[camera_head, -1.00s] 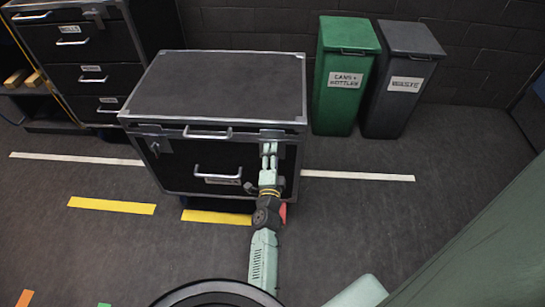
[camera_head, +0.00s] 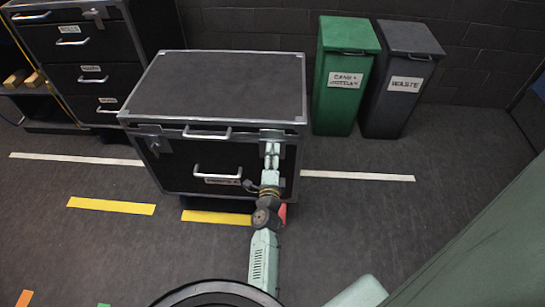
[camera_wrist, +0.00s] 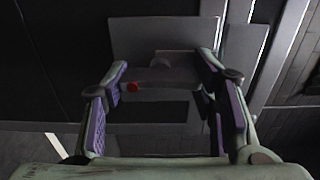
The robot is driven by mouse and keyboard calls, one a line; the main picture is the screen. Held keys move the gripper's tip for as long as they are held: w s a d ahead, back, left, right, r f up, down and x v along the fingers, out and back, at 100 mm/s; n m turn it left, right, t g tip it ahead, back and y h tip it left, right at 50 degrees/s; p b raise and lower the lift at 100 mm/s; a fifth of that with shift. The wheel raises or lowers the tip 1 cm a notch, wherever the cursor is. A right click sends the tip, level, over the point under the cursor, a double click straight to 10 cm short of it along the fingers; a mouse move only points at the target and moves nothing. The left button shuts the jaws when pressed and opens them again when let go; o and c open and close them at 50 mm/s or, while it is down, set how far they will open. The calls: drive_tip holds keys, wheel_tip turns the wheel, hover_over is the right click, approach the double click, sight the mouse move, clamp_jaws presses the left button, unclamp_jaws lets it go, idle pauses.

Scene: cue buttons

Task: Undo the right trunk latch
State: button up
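The black trunk (camera_head: 215,88) with metal edges stands in the middle of the head view, its lid down. Its right latch (camera_head: 272,134) is at the front right under the lid rim; its left latch (camera_head: 158,145) is at the front left. My gripper (camera_head: 272,149) is right at the right latch and hides its lower part. In the wrist view the grey latch plate (camera_wrist: 160,35) shows ahead, with a darker latch piece (camera_wrist: 165,76) between my fingertips (camera_wrist: 163,70). The fingers are spread with a gap; I cannot tell whether they touch the latch piece.
A lid handle (camera_head: 207,133) and a front handle (camera_head: 217,172) stick out left of my gripper. A green bin (camera_head: 345,75) and a grey bin (camera_head: 402,80) stand behind at right. A drawer cabinet (camera_head: 85,60) stands at left. The floor right of the trunk is clear.

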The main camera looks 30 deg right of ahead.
drive_tip(key=o, duration=0.5)
idle(0.3)
